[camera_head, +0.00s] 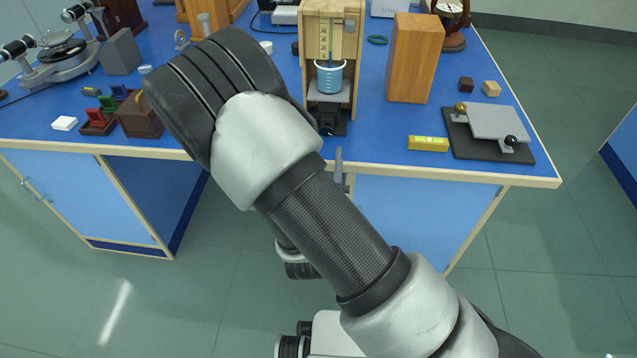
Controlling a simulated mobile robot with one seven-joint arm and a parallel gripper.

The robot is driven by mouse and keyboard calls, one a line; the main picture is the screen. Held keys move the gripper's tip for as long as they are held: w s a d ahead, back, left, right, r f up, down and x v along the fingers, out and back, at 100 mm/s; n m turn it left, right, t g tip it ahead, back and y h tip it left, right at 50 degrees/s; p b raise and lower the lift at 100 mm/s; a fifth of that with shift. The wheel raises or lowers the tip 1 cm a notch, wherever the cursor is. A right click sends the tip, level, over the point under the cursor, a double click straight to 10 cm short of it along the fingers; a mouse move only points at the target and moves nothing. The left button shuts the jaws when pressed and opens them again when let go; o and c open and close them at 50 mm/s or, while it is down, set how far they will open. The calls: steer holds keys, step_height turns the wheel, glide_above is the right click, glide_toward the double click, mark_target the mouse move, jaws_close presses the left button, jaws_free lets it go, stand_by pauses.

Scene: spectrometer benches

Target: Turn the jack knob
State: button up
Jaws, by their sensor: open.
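A wooden stand (348,60) with a scale stands near the front edge of the blue bench. A blue-marked beaker (330,78) is inside it on a small jack (330,98). The dark jack knob (327,124) seems to be at the jack's low front, facing me; its details are too small to tell. My gripper (340,165) is mostly hidden behind my arm. Only a narrow grey finger seems to show, below and slightly right of the knob, in front of the bench edge and apart from the knob.
My arm covers the bench left of the stand. A wooden block (415,58) stands right of it. A yellow level (428,143) and a plate on a black base (497,124) lie at the right front. Coloured pieces, a brown box (140,117) and a turntable-like instrument (62,62) are left.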

steer(key=s, duration=1)
steer(key=shift+a+p, duration=0.2)
steer(key=shift+p, duration=0.1)
